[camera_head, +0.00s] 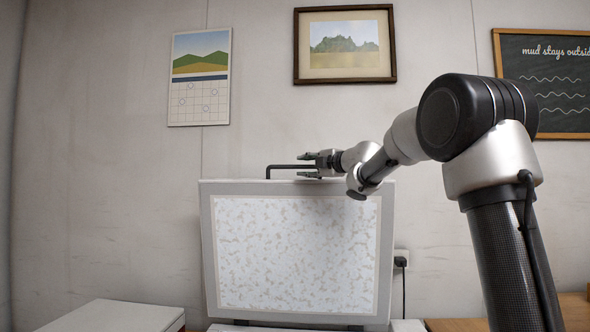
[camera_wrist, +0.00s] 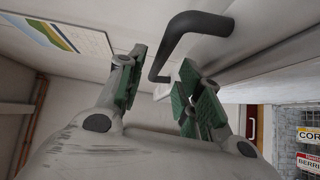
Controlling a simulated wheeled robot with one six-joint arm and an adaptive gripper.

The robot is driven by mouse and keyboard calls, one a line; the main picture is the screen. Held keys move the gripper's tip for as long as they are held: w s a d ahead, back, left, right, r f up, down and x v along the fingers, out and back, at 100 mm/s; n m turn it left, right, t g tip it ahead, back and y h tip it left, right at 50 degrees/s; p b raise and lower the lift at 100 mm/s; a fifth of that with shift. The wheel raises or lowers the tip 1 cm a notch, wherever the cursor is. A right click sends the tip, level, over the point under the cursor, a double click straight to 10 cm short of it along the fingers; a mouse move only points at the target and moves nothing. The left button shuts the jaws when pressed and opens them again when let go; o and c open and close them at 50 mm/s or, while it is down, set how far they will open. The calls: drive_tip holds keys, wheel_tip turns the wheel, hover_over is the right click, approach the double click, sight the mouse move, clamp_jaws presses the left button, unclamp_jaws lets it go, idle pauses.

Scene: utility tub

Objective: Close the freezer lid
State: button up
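The freezer lid (camera_head: 298,255) stands raised and upright against the wall, its frosty inner panel facing me. A black bar handle (camera_head: 285,167) sticks up from its top edge. The handle also shows large in the wrist view (camera_wrist: 200,22), bending down to the gap between my fingers. My gripper (camera_head: 309,165) is at the right part of the handle, with one green-padded finger above the bar and one below. In the wrist view the fingers (camera_wrist: 160,68) are apart, with the bar between or just beyond them. I cannot tell whether either pad touches it.
Labelled food packs (camera_wrist: 308,140) show at the right of the wrist view. A white box-like surface (camera_head: 120,316) is at lower left and a wooden surface (camera_head: 470,325) at lower right. A calendar (camera_head: 200,78), framed picture (camera_head: 344,45) and chalkboard (camera_head: 550,85) hang on the wall.

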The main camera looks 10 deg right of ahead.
sight(298, 167)
drive_tip(key=x, duration=0.6)
clamp_jaws()
